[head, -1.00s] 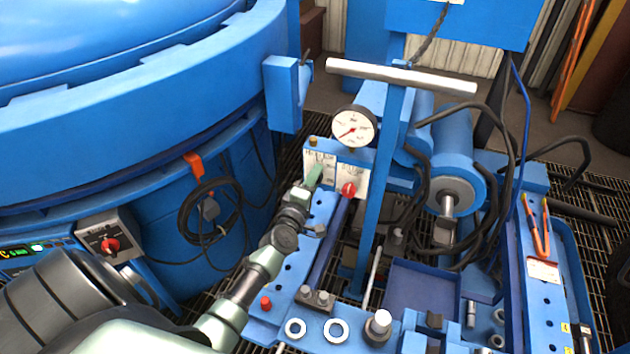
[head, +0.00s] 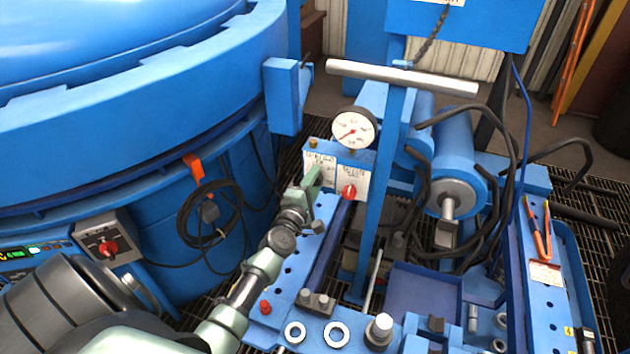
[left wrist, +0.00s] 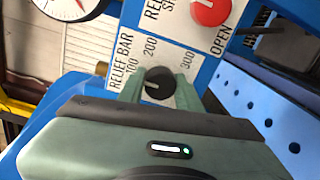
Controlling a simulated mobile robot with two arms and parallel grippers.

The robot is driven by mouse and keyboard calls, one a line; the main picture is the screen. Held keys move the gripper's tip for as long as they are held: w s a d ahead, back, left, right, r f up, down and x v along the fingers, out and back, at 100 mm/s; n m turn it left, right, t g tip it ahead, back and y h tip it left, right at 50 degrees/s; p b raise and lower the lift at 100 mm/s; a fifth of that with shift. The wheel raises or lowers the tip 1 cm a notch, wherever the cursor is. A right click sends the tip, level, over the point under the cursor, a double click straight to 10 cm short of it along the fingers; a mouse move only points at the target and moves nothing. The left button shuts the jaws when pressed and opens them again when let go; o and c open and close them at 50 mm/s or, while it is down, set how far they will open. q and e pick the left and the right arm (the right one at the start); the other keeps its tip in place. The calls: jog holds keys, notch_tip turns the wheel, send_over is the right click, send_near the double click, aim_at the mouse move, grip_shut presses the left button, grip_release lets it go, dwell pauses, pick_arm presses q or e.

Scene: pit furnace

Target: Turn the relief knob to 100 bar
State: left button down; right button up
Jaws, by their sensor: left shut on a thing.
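The relief knob (left wrist: 158,84) is small, round and black. In the left wrist view it sits between the two green fingers of my left gripper (left wrist: 160,90), which is shut on it. The white plate around it reads RELIEF BAR (left wrist: 122,62), with 100 at the left, 200 above and 300 at the right. A short pale mark shows on the knob's face; its exact reading is unclear. In the head view my left gripper (head: 312,179) reaches the panel and hides the knob. My right gripper is in neither view.
A red knob (head: 349,192) marked OPEN is close to the right of my gripper. A round gauge (head: 354,129) stands above the panel, its needle low at the left. A blue post (head: 376,190) rises at the right. The big blue furnace (head: 130,110) fills the left.

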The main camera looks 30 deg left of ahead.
pick_arm(q)
jog(key=c, duration=1)
grip_release()
jog(key=shift+f, duration=0.2)
jog(key=shift+r, duration=0.1)
jog(key=v, duration=0.8)
